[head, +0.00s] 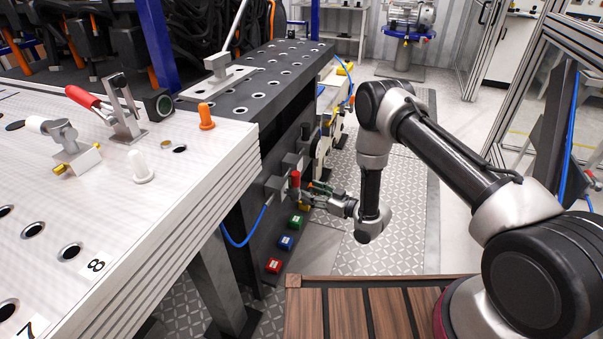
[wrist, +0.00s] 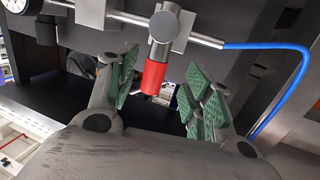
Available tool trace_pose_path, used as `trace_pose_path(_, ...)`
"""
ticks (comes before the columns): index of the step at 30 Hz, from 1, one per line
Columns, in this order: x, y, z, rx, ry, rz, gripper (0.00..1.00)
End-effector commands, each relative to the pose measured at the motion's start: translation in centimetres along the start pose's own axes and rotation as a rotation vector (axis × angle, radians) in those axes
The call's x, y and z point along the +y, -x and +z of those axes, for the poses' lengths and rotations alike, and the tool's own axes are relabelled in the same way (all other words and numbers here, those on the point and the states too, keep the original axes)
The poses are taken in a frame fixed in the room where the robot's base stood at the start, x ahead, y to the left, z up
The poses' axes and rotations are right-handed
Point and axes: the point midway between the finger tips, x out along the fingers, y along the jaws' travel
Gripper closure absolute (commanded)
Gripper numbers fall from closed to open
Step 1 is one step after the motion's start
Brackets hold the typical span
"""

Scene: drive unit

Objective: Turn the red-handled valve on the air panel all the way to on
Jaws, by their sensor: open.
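The red-handled valve (wrist: 155,76) shows in the wrist view near the middle, with its short red grip hanging toward the space between my fingers from a grey round hub. In the head view the red handle (head: 295,179) sits on the dark side panel of the bench. My gripper (wrist: 165,95) is open, with green-padded fingers on either side of the handle's lower end.
A blue hose (wrist: 292,80) runs from the pipe right of the valve. Red (head: 274,265), blue (head: 286,242) and green (head: 297,221) blocks sit on the panel below. The white fixture table (head: 200,190) is left.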

Motion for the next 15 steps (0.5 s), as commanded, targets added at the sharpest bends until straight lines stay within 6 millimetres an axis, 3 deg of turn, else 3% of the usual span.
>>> trace_pose_path(5, 0.1, -0.3, -2.5, 0.105, 0.008, 0.006, 0.49)
trace_pose_path(15, 0.1, -5.5, -3.2, 0.108, 0.011, 0.006, 0.49)
